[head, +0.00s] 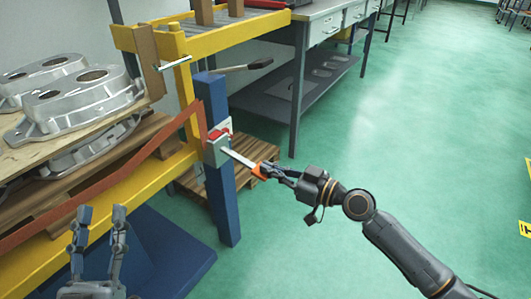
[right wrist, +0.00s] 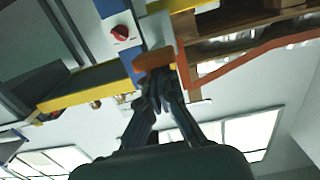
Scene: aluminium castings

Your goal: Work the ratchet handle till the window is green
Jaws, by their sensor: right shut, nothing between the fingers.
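The ratchet (head: 217,150) is a grey housing on a blue post, with a red part (head: 219,134) at its top. In the right wrist view a round red part (right wrist: 120,32) shows on a pale housing; I see no green. The ratchet handle (head: 238,158) is a silver lever slanting down to the right, ending in an orange grip (head: 260,171). The grip also shows in the right wrist view (right wrist: 152,59). My right gripper (head: 272,170) is shut and empty, its fingertips at the grip; contact is unclear. My left gripper (head: 101,210) is open and empty at lower left.
An orange-red strap (head: 110,180) runs from the post along the yellow rack (head: 185,85). Aluminium castings (head: 75,88) lie on the rack's boards. A dark-handled bar (head: 245,67) juts out above the ratchet. A pallet (head: 250,150) lies behind.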

